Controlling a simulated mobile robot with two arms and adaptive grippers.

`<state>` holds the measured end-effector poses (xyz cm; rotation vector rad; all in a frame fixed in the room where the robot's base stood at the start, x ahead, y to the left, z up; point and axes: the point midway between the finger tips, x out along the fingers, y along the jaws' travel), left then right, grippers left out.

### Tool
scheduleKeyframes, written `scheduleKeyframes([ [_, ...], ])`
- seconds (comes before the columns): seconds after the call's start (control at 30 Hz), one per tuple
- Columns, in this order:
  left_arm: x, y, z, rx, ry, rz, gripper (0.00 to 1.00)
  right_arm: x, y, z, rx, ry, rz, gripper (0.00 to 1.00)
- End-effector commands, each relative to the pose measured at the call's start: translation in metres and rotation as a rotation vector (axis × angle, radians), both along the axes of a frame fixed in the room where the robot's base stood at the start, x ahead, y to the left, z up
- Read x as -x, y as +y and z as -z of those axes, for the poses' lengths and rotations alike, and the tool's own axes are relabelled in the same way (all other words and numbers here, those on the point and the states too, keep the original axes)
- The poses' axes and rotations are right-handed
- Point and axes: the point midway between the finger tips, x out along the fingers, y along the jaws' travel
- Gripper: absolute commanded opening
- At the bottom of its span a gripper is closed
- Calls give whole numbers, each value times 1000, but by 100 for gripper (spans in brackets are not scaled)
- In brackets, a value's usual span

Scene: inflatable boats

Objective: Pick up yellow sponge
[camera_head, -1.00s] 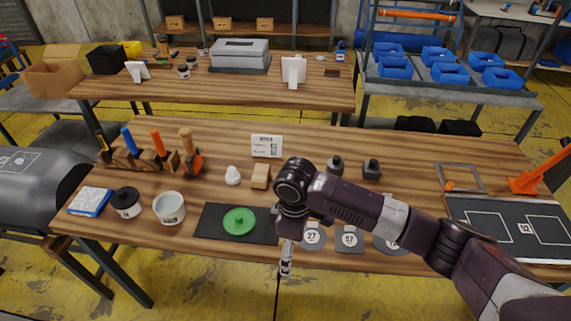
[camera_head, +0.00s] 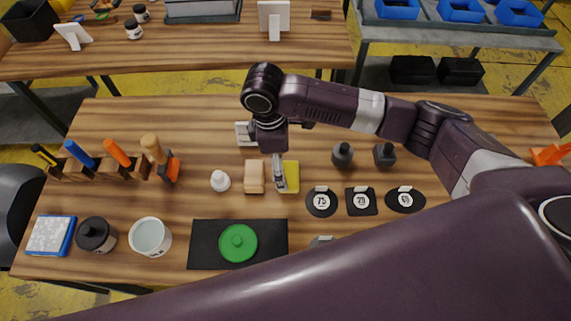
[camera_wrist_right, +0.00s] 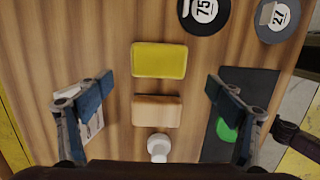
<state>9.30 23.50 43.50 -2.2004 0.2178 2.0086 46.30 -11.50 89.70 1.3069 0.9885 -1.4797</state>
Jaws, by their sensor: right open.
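The yellow sponge (camera_head: 291,177) lies flat on the wooden table, just right of a tan block (camera_head: 254,176). In the right wrist view the yellow sponge (camera_wrist_right: 159,60) lies beyond the tan block (camera_wrist_right: 157,111), fully visible and untouched. My right gripper (camera_head: 281,188) hangs over the left side of the sponge in the head view and covers part of it. In the wrist view its two fingers (camera_wrist_right: 162,88) are wide apart with nothing between them gripped.
A white knob-like piece (camera_head: 220,181) stands left of the tan block. A black mat with a green lidded disc (camera_head: 238,243) lies in front. Dark weights (camera_head: 343,155) and numbered discs (camera_head: 321,201) lie to the right. Tools stand in a wooden rack (camera_head: 88,168) at left.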

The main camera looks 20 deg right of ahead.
Motion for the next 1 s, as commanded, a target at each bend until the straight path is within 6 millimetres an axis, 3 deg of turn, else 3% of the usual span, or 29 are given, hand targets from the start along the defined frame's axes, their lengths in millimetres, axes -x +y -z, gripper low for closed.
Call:
scheduleKeyframes([
  [0.1,19,1,-3,-2,25,1,0,1,-4,13,2,1,2,86],
  [0.23,22,1,-10,-2,29,2,0,1,-11,27,2,2,3,86],
  [0.5,-2,-1,-19,2,-6,4,0,1,-18,61,2,0,1,86],
  [0.73,-11,-1,-19,2,-18,4,0,1,-18,64,0,-2,0,86],
  [1.0,4,0,-18,0,3,4,0,1,-18,64,1,-2,1,58],
])
